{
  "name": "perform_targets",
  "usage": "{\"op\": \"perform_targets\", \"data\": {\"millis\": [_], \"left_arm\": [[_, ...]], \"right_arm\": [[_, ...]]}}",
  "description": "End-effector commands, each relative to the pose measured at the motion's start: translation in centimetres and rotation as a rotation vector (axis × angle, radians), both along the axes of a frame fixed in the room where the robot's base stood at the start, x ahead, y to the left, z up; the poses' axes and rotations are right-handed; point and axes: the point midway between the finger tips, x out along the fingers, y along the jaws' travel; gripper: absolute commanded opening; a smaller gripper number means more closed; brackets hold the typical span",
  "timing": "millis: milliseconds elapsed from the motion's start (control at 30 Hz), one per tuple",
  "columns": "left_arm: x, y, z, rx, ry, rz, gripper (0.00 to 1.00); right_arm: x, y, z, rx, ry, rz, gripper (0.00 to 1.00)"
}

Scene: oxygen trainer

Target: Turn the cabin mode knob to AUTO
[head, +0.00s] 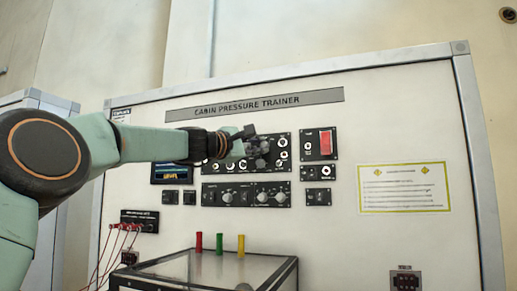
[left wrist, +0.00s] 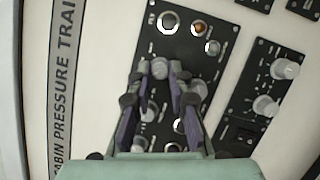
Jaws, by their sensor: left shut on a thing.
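My left gripper (head: 246,137) reaches in from the left to the upper black panel (head: 287,167) of the cabin pressure trainer and covers part of it. In the left wrist view its two fingers (left wrist: 162,76) are shut on a round grey knob (left wrist: 159,67) on that panel, one fingertip on each side. I take this as the cabin mode knob, but its label and pointer cannot be read. My right gripper is in neither view.
A lower black panel (head: 212,197) with several knobs sits just below. A red guarded switch (head: 326,143) is to the right. A glass-topped case (head: 160,271) with red, green and yellow upright pieces stands in front. Red cables (head: 115,240) hang at lower left.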

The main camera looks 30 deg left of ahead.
Motion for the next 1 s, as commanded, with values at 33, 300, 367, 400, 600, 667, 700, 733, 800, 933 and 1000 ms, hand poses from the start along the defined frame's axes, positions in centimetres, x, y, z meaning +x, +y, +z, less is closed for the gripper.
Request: {"op": "perform_targets", "data": {"millis": [33, 300, 367, 400, 600, 667, 700, 733, 800, 933, 1000], "left_arm": [[0.26, -0.16, -0.77, 0.002, 0.014, -0.007, 0.00], [0.25, -0.15, -0.70, 0.002, 0.013, -0.007, 0.30], [0.20, -0.13, -0.61, 0.002, 0.011, -0.005, 0.35], [0.19, -0.12, -0.54, 0.002, 0.010, -0.005, 0.38], [0.12, -0.08, -0.34, 0.001, 0.006, -0.003, 0.41], [0.11, -0.07, -0.29, 0.001, 0.005, -0.003, 0.41], [0.10, -0.07, -0.27, 0.002, 0.005, -0.002, 0.41], [0.09, -0.06, -0.25, 0.002, 0.004, -0.002, 0.41], [0.07, -0.06, -0.22, 0.002, 0.004, -0.002, 0.41], [0.06, -0.04, -0.09, 0.010, 0.006, -0.002, 0.41], [0.05, -0.02, 0.06, 0.029, 0.011, -0.002, 0.41]], "right_arm": [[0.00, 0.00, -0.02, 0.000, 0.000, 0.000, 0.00], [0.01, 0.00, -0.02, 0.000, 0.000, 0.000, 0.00], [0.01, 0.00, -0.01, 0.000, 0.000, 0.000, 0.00], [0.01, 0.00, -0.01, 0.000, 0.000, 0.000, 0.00], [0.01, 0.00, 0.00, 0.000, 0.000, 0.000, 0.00], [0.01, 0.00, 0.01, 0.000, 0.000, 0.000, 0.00], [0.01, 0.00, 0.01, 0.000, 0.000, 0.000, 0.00], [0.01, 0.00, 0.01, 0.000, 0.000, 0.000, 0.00], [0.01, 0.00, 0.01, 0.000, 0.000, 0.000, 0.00], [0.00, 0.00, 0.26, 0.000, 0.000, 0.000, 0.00], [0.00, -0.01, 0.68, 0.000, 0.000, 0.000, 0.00]]}}
